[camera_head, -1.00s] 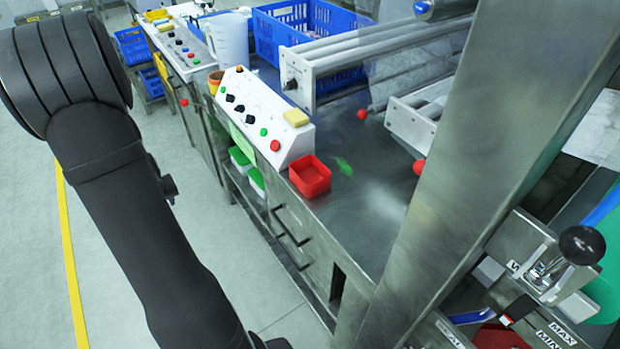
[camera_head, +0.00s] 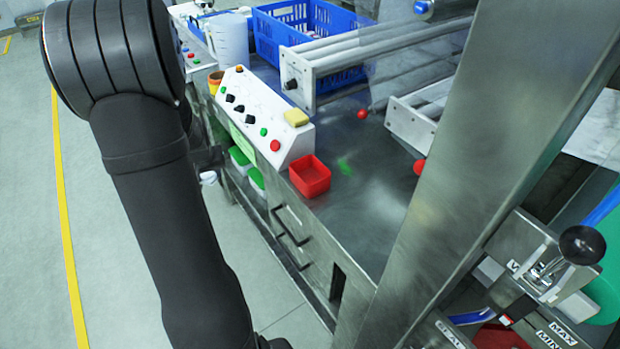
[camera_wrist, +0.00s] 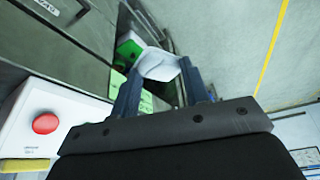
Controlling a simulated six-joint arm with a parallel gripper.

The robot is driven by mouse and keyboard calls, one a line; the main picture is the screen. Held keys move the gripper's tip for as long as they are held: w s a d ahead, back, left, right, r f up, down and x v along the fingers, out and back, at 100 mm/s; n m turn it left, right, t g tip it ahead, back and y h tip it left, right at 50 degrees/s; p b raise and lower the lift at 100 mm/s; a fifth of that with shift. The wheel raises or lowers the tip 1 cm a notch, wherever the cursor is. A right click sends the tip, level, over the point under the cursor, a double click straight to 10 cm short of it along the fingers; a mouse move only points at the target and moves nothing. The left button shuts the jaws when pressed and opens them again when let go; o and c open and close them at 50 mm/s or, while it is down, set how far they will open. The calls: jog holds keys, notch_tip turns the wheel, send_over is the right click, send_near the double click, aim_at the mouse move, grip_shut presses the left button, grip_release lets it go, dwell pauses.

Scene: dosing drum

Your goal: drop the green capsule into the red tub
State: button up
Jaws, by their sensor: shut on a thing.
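The red tub (camera_head: 310,176) stands upright on the steel worktop, near its front edge; no capsule can be made out in it. A small, faint green patch (camera_head: 345,167) shows on the worktop just right of the tub. It is too blurred to tell whether it is the green capsule or a reflection. In the wrist view my gripper (camera_wrist: 160,70) is shut on a white thing (camera_wrist: 158,64) whose shape is unclear. This white thing also shows in the head view (camera_head: 208,177), in front of the bench and left of the tub.
A white control box (camera_head: 262,115) with knobs and buttons stands left of the tub, a yellow block on top. Green-lidded containers (camera_head: 241,156) sit on a shelf below. Rollers (camera_head: 380,50) and a blue crate (camera_head: 290,30) lie behind. Worktop right of the tub is open.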

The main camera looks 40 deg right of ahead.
jog(key=s+d+r+m+h, duration=0.1)
jog(key=s+d+r+m, duration=0.15)
jog(key=d, duration=0.45)
jog(key=s+d+r+m, duration=0.1)
jog(key=s+d+r, duration=0.15)
jog(key=d, duration=0.45)
jog(key=m+g+h, duration=0.1)
jog(key=m, duration=0.2)
send_near(315, 159)
jog(key=shift+n, duration=0.25)
jog(key=shift+s+f, duration=0.25)
jog(key=shift+f, duration=1)
jog(key=shift+s+f, duration=0.25)
jog(key=shift+f, duration=1)
jog(key=o, duration=1)
jog(key=shift+r, duration=0.15)
jog(key=v, duration=1.7)
jog(key=shift+a+r, duration=0.1)
